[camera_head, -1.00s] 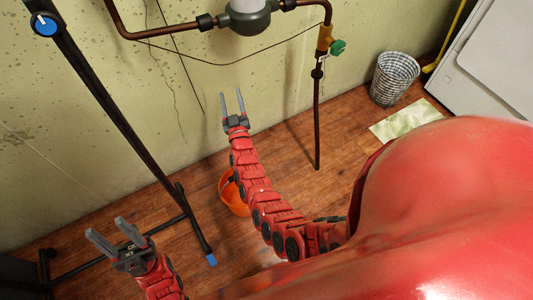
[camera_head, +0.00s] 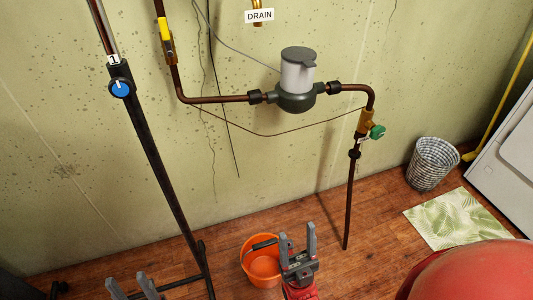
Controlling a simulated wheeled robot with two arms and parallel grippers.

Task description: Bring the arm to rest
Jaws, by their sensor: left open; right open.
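My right gripper (camera_head: 297,236) is at the bottom centre of the head view, with two grey fingers spread and nothing between them. It overlaps the right side of an orange bucket (camera_head: 262,264) in the picture; I cannot tell whether they touch. Below the gripper a little of my red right arm (camera_head: 300,292) shows. My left gripper (camera_head: 128,280) is at the bottom left edge, its fingers apart and empty. Its base and arm are cut off by the frame.
A black stand with a blue knob (camera_head: 121,89) rises at the left. Copper pipes with a grey-topped filter (camera_head: 297,78) and a green valve (camera_head: 377,132) run along the wall. A wire basket (camera_head: 432,164), a leaf-pattern mat (camera_head: 458,218) and a white appliance (camera_head: 508,150) are at the right.

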